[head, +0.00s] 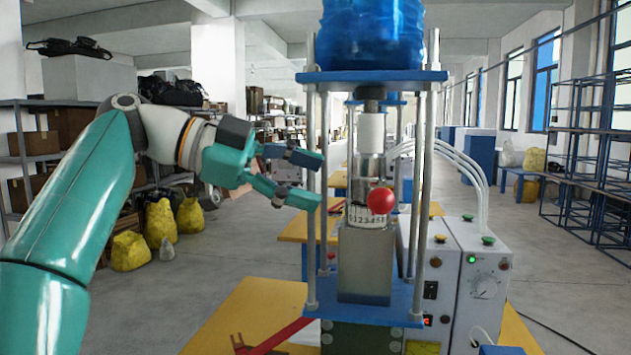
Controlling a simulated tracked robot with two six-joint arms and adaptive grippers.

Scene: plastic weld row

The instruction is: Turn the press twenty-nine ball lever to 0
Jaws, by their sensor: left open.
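The press (365,264) stands ahead, with metal posts between blue plates. Its ball lever shows as a red ball (382,200) in front of a white number scale (366,219). The ball is toward the right side of the scale and hides part of it. The digits are small, so I cannot tell the exact setting. My left gripper (319,181) is open and empty, left of the ball, with its fingertips close to the press's left post. Whether they touch the post I cannot tell. My right gripper is not in view.
A grey control box (482,285) with a dial and buttons stands right of the press. A yellow table (245,310) with a red bar (290,333) lies below. Blue racks (600,150) stand at right. Yellow sacks (160,222) and shelving are at left. The floor between is clear.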

